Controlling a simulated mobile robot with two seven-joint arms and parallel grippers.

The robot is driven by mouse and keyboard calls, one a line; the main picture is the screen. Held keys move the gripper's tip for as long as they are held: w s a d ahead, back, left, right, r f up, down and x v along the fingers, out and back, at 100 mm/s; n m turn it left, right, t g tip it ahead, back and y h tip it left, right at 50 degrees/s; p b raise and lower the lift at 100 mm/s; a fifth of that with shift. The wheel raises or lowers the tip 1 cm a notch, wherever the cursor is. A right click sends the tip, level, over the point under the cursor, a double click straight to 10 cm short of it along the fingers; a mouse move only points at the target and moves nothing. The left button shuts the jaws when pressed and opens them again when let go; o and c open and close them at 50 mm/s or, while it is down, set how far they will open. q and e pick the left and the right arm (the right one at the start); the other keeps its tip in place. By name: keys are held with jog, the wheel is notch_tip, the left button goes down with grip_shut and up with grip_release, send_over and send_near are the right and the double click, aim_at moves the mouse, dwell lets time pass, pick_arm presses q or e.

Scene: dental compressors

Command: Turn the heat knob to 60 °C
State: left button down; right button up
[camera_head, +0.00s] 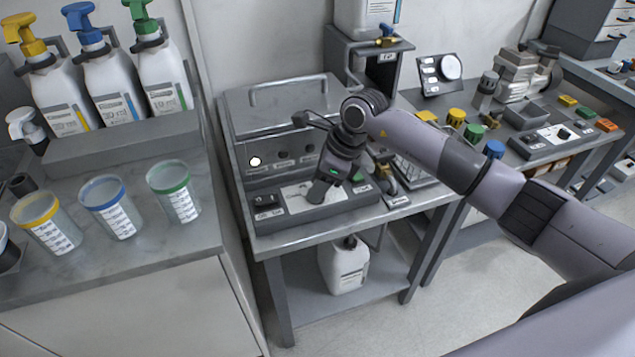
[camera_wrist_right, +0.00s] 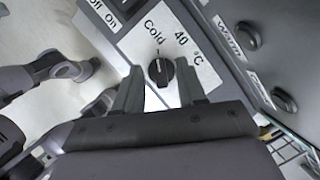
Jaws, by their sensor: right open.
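The heat knob (camera_wrist_right: 160,72) is a small black dial on a white label in the right wrist view. Its white pointer mark faces roughly towards the word "Cold". "40 °C" is printed to its upper right; no 60 mark is visible. My right gripper (camera_head: 319,194) is open, low over the control panel (camera_head: 288,214) of the metal bath unit. In the right wrist view its fingers stand on either side of the knob, with gaps visible. In the head view the gripper hides the knob. My left gripper is out of view.
An off/on switch (camera_head: 265,202) is left of the gripper on the panel. A lit button (camera_head: 255,161) and dark buttons line the unit's front. The lid handle (camera_head: 288,88) is behind. Colored-rim cups (camera_head: 110,206) stand on the left counter.

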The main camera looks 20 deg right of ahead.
jog(key=shift+a+f, duration=0.15)
jog(key=shift+f, duration=0.2)
grip_shut()
